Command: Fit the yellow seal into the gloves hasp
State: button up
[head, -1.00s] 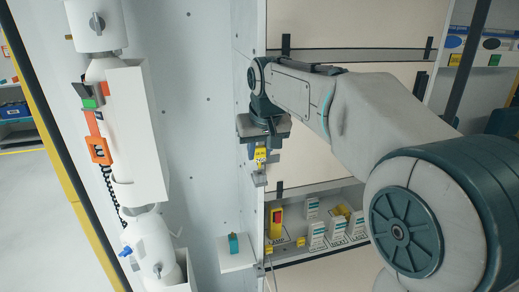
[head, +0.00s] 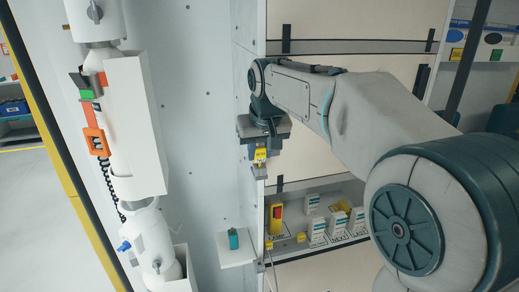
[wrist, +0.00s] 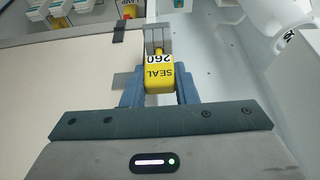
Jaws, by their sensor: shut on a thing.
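The yellow seal (wrist: 159,77), labelled "SEAL 260", is between the blue fingers of my gripper (wrist: 158,88), which is shut on it. In the head view the seal (head: 260,155) shows below my gripper (head: 260,150), against the edge of the cabinet panel. A grey metal hasp (wrist: 157,38) lies right at the seal's far end in the wrist view, and in the head view it shows just below the seal (head: 260,172). Seal and hasp overlap in the picture; I cannot tell whether the seal is in it. No gloves label is readable.
Below right is a shelf with a yellow device (head: 275,218) and several white boxes (head: 317,230). A small ledge (head: 238,258) holds a teal item (head: 233,239). White cylinders in a holder (head: 135,130) stand at left. The wall between is clear.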

jog(key=shift+f+b, duration=0.35)
jog(key=shift+f, duration=0.25)
jog(key=o, duration=1)
jog(key=shift+r, duration=0.1)
jog(key=v, duration=1.3)
jog(key=shift+s+r, duration=0.2)
jog(key=shift+r, duration=0.05)
jog(key=shift+d, duration=0.1)
